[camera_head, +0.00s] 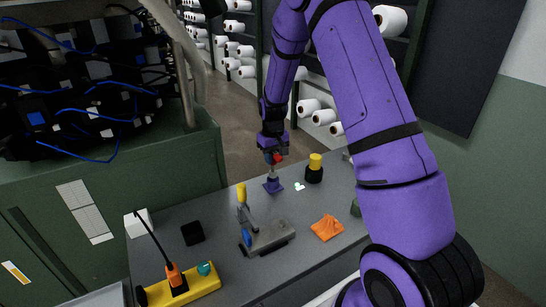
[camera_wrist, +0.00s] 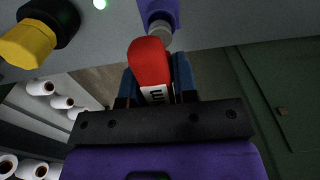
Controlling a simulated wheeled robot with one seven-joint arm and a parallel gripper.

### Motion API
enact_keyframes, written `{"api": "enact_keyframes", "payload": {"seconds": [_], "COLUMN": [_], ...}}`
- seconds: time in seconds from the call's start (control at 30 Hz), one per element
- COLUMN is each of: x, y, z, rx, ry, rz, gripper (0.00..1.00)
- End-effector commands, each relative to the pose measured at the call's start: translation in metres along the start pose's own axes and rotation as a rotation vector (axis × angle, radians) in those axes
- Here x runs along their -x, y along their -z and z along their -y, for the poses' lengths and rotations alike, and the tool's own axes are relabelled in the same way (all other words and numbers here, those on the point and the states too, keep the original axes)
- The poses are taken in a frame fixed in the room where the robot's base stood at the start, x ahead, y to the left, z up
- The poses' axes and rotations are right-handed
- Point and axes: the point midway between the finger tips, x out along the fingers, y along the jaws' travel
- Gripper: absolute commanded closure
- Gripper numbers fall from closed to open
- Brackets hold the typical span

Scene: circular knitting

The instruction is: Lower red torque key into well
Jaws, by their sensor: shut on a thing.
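The red torque key (camera_head: 277,157) is held in my gripper (camera_head: 272,151) above the table. In the wrist view the red key body (camera_wrist: 149,62) with a white label lies between the two blue-sided fingers (camera_wrist: 155,84). The purple well block (camera_head: 272,186) stands on the table directly below the key; it also shows at the top of the wrist view (camera_wrist: 159,10). A grey metal piece (camera_wrist: 160,34) shows between the red body and the block. I cannot tell how far any shaft sits inside the well, because its opening is hidden.
A black holder with a yellow-topped piece (camera_head: 315,163) stands close by on the right. An orange cloth (camera_head: 327,228), a black block (camera_head: 192,233) and a yellow tool base (camera_head: 183,290) lie on the grey table (camera_head: 310,258).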

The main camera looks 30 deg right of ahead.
Motion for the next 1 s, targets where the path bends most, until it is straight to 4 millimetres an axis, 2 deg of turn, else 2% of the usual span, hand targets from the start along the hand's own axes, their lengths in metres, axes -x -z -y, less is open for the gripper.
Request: {"api": "enact_keyframes", "payload": {"seconds": [1.0], "x": [-0.0083], "y": [-0.0001], "z": [-0.0001], "rx": [0.0], "ry": [0.0], "rz": [0.0], "gripper": [0.98]}}
